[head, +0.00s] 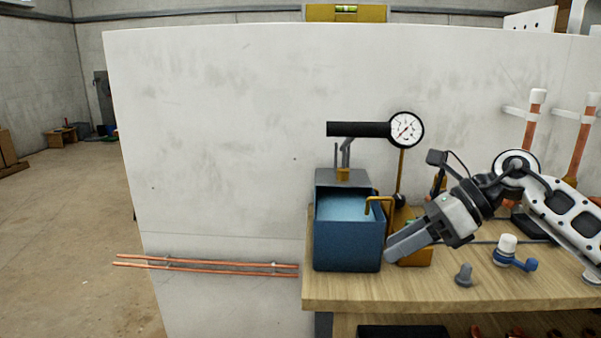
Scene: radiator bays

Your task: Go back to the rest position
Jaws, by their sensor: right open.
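My right gripper (410,240) comes in from the right over the wooden workbench (450,290). Its fingers point left and down, beside the right wall of the blue water tank (348,240). I see nothing held between the fingers. Whether the fingertips touch the tank I cannot tell. My left gripper is not in view.
A pressure gauge (406,130) and black pump handle (358,129) rise behind the tank. A blue-handled valve (508,250) and a small grey fitting (464,275) stand on the bench. Copper pipes (210,265) run along the white wall (220,150).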

